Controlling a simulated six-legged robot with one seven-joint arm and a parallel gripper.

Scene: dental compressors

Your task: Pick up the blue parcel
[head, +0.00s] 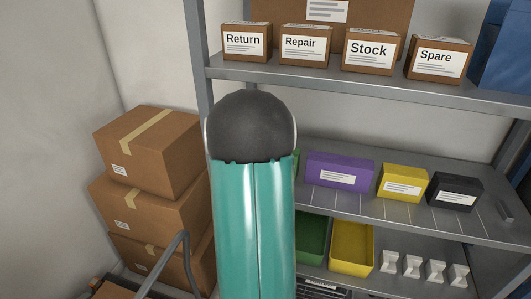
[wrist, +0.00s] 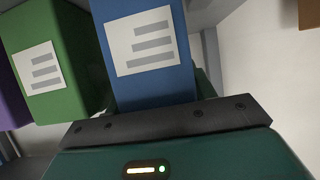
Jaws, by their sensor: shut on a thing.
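The blue parcel (wrist: 150,82), with a white label, is at the top middle of the wrist view, right up against the dark front bar of my gripper (wrist: 165,120). My gripper is shut on it; the fingers are mostly hidden behind the parcel. In the head view my own teal arm covers the middle, so the blue parcel and the gripper do not show there.
A green parcel (wrist: 62,65) is close to the left of the blue one, with a purple parcel (head: 340,170) beyond it. Yellow (head: 403,184) and black (head: 455,191) parcels share the middle shelf. Small labelled boxes (head: 372,52) stand above; cartons (head: 150,150) are stacked left.

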